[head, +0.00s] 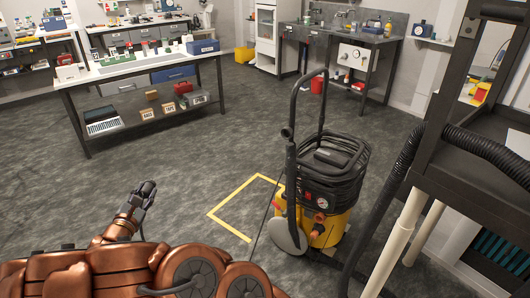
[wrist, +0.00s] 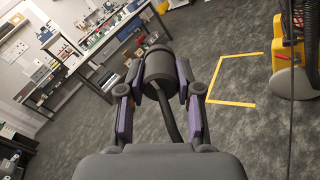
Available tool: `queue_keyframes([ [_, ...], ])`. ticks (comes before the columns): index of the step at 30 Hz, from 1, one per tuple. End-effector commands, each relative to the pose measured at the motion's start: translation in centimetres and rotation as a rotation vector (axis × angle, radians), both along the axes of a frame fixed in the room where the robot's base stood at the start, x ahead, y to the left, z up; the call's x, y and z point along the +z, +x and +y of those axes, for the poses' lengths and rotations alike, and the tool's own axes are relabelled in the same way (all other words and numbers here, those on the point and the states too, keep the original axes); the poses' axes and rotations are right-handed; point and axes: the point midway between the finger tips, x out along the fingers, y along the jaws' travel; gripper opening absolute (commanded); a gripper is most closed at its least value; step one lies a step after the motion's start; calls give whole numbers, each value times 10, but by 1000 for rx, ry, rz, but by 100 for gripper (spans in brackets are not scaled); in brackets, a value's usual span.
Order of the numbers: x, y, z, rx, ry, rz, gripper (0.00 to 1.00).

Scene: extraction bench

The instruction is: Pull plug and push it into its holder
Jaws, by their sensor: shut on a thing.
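My gripper (head: 143,197) is at the lower left of the head view, above the floor. In the wrist view, my gripper (wrist: 160,92) is shut on the black plug (wrist: 158,66), with a finger on each side of it. A dark cable (wrist: 168,115) runs from the plug back toward the palm. The plug is clear of any socket in view. The yellow and black vacuum machine (head: 322,190) stands on the floor to the right, well apart from my gripper. A black cable coil (head: 343,158) is wound on its top. I cannot pick out the plug's holder.
A yellow floor marking (head: 228,199) lies left of the machine. A dark frame with a thick hose (head: 400,160) stands close on the right. A workbench (head: 150,66) with boxes is at the back left, a sink counter (head: 340,37) behind. Floor between is open.

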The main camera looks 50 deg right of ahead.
Motion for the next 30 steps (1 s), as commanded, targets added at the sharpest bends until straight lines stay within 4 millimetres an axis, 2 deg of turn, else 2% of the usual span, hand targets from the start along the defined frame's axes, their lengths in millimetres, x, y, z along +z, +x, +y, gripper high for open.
queue_keyframes([
  [1,-19,4,-13,-23,3,-3,0],
  [8,-47,21,-67,-105,1,-5,0],
  [12,-61,27,-105,-157,0,-6,0],
  [21,-80,33,-192,-255,1,-7,0],
  [30,-89,18,-288,-353,0,-5,0],
])
